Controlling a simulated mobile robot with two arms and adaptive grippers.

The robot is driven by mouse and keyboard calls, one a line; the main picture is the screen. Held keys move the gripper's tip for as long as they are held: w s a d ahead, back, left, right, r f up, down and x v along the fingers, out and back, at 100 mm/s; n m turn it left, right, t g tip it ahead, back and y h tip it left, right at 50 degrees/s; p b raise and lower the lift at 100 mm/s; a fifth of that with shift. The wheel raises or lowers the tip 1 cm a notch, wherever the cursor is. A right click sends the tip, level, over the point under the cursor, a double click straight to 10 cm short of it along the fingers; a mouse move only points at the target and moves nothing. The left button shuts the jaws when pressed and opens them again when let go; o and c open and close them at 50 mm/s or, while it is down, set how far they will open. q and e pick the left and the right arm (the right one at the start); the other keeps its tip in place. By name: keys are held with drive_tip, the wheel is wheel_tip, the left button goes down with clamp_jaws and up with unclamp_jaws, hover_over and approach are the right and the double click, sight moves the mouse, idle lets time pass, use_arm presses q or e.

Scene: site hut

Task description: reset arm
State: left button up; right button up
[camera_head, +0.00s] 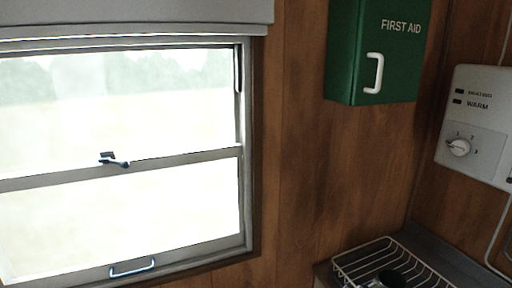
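Neither of my arms shows in the head view, and no gripper is in it. The task names no object of its own. The view holds a wood-panelled wall (300,180) with a window (120,150) on the left. A green first aid cabinet (345,60) with a white handle hangs at the upper right, its door shut.
A white heater control box (475,120) with a dial is on the right wall. A white wire rack (375,262) with a dark item (391,279) stands on a grey counter (440,255) at the lower right.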

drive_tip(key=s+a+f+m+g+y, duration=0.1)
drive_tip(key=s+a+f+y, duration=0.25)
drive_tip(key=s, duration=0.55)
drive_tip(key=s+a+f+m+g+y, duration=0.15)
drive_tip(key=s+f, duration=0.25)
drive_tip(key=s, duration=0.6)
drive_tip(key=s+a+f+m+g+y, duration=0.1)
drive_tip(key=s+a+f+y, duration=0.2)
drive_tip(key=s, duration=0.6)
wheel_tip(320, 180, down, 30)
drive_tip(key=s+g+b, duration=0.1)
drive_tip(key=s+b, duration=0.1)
drive_tip(key=b, duration=0.2)
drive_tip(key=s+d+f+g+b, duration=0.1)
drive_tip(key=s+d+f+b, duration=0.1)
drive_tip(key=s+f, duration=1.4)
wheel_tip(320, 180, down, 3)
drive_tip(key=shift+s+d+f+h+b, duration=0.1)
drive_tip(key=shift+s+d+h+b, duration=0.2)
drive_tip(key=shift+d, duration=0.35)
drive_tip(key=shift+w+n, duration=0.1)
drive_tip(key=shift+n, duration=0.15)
